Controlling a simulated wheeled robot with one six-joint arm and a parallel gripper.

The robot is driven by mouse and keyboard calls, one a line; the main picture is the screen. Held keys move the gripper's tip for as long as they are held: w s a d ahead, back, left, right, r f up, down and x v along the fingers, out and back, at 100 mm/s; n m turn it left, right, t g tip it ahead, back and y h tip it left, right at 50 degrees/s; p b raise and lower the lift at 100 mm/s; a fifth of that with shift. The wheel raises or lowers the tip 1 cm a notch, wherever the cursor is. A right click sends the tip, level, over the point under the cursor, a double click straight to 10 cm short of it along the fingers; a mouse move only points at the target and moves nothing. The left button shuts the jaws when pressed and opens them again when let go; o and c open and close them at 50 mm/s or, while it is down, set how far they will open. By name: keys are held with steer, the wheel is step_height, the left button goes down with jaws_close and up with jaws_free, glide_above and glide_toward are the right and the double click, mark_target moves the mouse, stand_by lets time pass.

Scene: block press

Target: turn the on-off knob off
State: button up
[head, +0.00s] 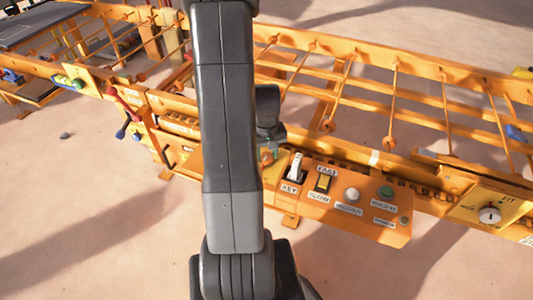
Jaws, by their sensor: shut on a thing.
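My gripper (268,148) points down at the left end of the orange control panel (350,218), left of the key switch. It is shut on what looks like the on-off knob, mostly hidden by the jaws and my arm. A small orange-red part shows at the fingertips. The knob's label and pointing direction cannot be seen.
On the panel stand a white key switch (296,167), a fast-slow rocker (323,182), a white button (352,195) and a green button (386,192). A white dial (489,215) is at the right. Orange rails (400,95) run behind; a red lever (125,105) is left.

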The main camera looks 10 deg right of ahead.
mark_target(267, 156)
steer(key=shift+n, duration=0.6)
steer(key=o, duration=1)
steer(key=shift+r, duration=0.1)
step_height(267, 156, up, 14)
steer(key=shift+f+p, duration=0.15)
steer(key=shift+p, duration=0.85)
